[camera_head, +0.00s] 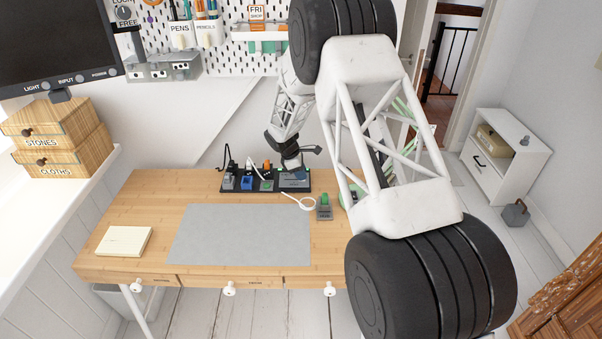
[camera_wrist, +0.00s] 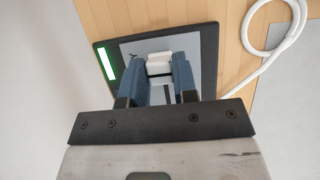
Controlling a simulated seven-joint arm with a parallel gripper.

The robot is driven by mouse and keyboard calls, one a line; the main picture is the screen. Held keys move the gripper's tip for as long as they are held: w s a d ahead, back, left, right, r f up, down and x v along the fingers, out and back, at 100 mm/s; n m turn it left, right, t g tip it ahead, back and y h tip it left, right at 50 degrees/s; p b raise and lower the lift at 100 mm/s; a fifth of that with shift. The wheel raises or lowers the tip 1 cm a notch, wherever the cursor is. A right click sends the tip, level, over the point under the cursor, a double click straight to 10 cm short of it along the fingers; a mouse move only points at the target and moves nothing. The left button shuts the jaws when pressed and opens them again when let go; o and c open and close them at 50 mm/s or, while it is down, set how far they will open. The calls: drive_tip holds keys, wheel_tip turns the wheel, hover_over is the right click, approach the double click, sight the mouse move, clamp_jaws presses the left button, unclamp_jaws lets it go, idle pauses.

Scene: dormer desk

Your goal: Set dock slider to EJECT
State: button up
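The dock is a grey plate in a dark frame at the right end of the black strip on the desk's back edge, seen in the head view (camera_head: 296,183) and the wrist view (camera_wrist: 208,50). A green light bar (camera_wrist: 106,63) glows on its left side in the wrist view. A white slider knob (camera_wrist: 159,61) stands on the plate. My gripper (camera_wrist: 160,68) reaches down over the dock, its blue fingers on both sides of the knob with no clear gap, seemingly shut on it. Its fingertips are hard to make out in the head view. I cannot read the slider's labels.
Several plugs and small devices stand along the black strip (camera_head: 237,190) left of the dock. A white cable loop (camera_head: 307,203) lies close by, with a grey-green device (camera_head: 324,207) beside it. The grey mat (camera_head: 240,234) is clear. A notepad (camera_head: 123,241) lies at left.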

sight(288, 179)
clamp_jaws()
drive_tip(key=shift+a, duration=3.2)
drive_tip(key=o, duration=0.9)
unclamp_jaws()
drive_tip(key=shift+c, duration=0.2)
drive_tip(key=shift+r, duration=0.1)
drive_tip(key=v, duration=0.7)
drive_tip(key=shift+a+r, duration=0.2)
drive_tip(key=shift+r, duration=0.1)
